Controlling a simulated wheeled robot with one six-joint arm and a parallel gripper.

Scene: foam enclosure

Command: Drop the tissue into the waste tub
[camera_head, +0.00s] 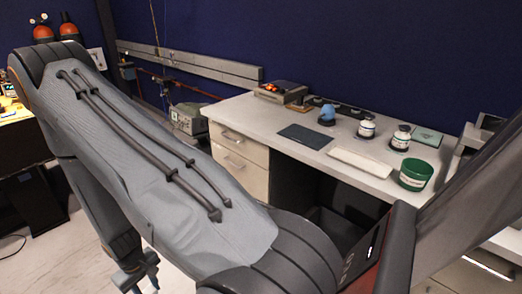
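A small light-blue lump (327,112), which looks like the tissue, sits on a dark round base towards the back of the white desk. A green round tub (415,176) with a pale label stands near the desk's front right edge; it may be the waste tub. My gripper (143,279) hangs low over the floor at the lower left, well away from the desk. It is small and cut by the bottom edge, so its opening is unclear. I see nothing clearly held in it.
On the desk (240,108) are two white jars (367,127) (401,137), a dark mat (305,136), a white tray (360,162), a green pad (427,136) and a boxy device (280,92). My arm covers much of the foreground. Pale floor shows lower left.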

